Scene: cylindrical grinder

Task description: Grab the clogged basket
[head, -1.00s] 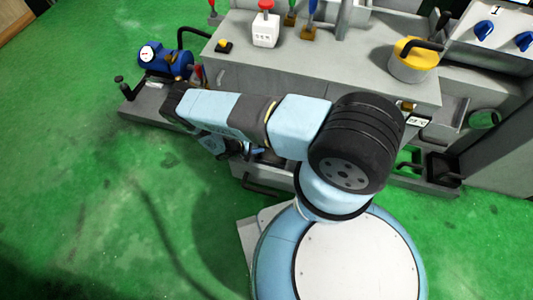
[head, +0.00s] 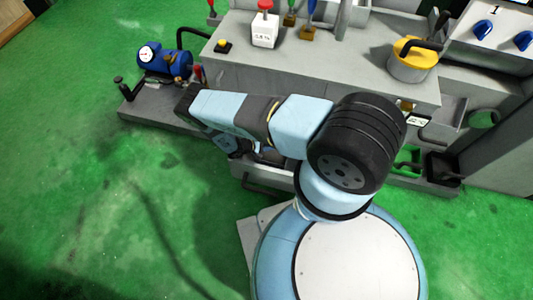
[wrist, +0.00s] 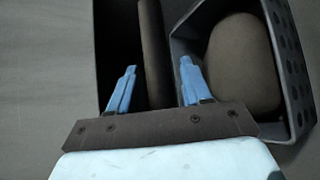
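In the wrist view, a grey basket (wrist: 289,65) with holes in its right wall stands at the right, with a large dark brown lump (wrist: 240,60) inside it. My gripper (wrist: 158,72) is open, its two blue fingers apart. The right finger overlaps the basket's left rim in the picture; I cannot tell whether it touches. The left finger is over a dark gap. A dark upright bar (wrist: 153,45) shows between the fingers; its depth is unclear. In the head view my arm mostly hides the gripper and the basket cannot be made out.
An open grey drawer or tank (head: 262,178) with a front handle sits below my arm at the machine's front. The grey machine top (head: 320,72) rises behind. A blue motor (head: 165,60) stands at the left. Green floor is clear at the lower left.

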